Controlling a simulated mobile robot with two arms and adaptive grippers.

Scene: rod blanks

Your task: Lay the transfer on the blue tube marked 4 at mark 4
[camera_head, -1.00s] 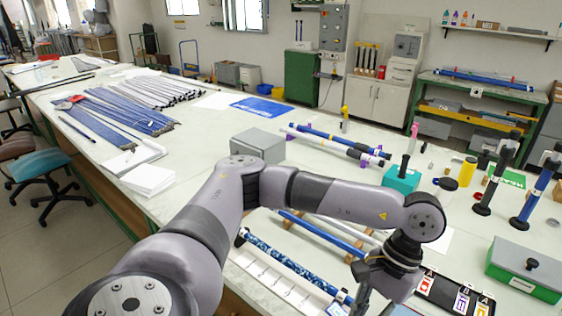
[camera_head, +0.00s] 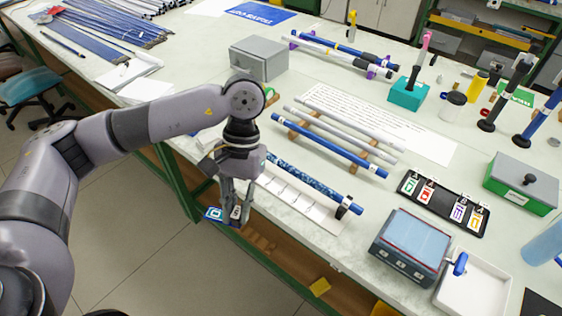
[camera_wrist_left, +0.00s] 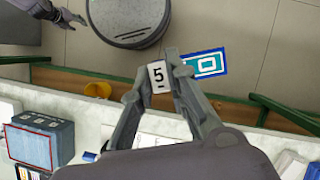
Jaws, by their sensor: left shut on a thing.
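My left gripper (camera_head: 234,212) is shut on the transfer, a small blue piece (camera_head: 213,214) with a white square outline, held out past the table's front edge over the floor. In the left wrist view the blue piece (camera_wrist_left: 208,63) sticks out beside the fingers, and a white tag marked 5 (camera_wrist_left: 158,74) shows between them. A blue patterned tube (camera_head: 305,179) lies along a white marked strip (camera_head: 285,192) to the right of the gripper. A plain blue tube (camera_head: 330,145) lies on wooden supports behind. I cannot read a 4 on either. My right gripper (camera_wrist_left: 72,17) shows small in the wrist view.
A black tray (camera_head: 409,189) of coloured cards lies at the right. A grey-blue box (camera_head: 410,245) stands at the front right, with a green-and-grey box (camera_head: 520,184) behind. A grey box (camera_head: 258,58) stands at the back. White rods lie beside the plain blue tube.

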